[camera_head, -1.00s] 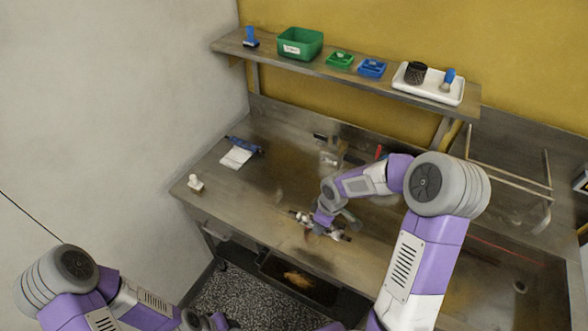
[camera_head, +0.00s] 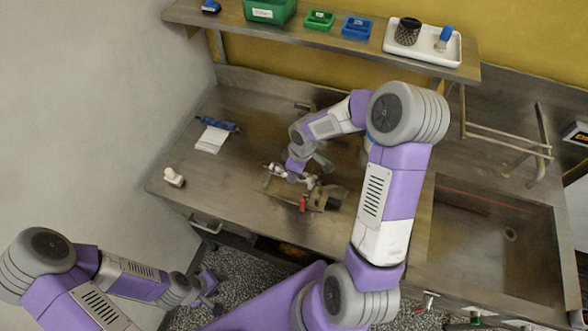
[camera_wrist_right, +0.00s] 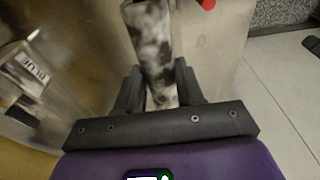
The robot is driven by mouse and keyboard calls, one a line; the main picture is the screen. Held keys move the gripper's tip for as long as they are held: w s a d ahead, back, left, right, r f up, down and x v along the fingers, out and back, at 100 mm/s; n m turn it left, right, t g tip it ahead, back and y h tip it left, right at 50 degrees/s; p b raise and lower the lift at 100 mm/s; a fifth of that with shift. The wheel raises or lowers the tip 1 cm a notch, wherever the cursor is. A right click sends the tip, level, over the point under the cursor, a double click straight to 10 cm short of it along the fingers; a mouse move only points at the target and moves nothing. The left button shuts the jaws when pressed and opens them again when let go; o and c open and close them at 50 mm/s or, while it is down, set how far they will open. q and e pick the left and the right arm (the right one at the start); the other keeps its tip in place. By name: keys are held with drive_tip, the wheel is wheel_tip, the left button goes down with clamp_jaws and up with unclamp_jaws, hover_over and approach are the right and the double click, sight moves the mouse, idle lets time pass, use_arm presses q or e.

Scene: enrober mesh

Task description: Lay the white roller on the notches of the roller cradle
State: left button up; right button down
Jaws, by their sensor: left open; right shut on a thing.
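The white roller, mottled with dark stains, is in the jaws of my right gripper (camera_head: 296,168). In the head view the roller (camera_head: 277,170) lies crosswise above the bench, partly hidden by the gripper. In the right wrist view the roller (camera_wrist_right: 152,45) runs up between the two fingers of the gripper (camera_wrist_right: 160,88). A brownish block (camera_head: 328,198), seemingly the roller cradle, stands just in front and right of it; its notches are not clear. I cannot tell whether roller and block touch. My left gripper (camera_head: 208,284) is open and empty, low in front of the bench.
A red part (camera_head: 303,204) stands beside the block. A white fitting (camera_head: 174,177) and a folded white cloth (camera_head: 211,139) lie on the bench's left. A shelf (camera_head: 340,58) with bins and a tray runs behind. A sink (camera_head: 490,235) is at right.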

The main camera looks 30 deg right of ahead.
drive_tip(key=shift+f+b, duration=2.85)
drive_tip(key=shift+f, duration=0.3)
drive_tip(key=shift+w+a, duration=0.1)
drive_tip(key=shift+a, duration=0.05)
drive_tip(key=shift+f+b, duration=0.6)
drive_tip(key=shift+b, duration=0.05)
drive_tip(key=c, duration=0.6)
unclamp_jaws()
drive_tip(key=shift+r+p, duration=2.85)
drive_tip(key=shift+r, duration=0.75)
drive_tip(key=shift+f, duration=0.1)
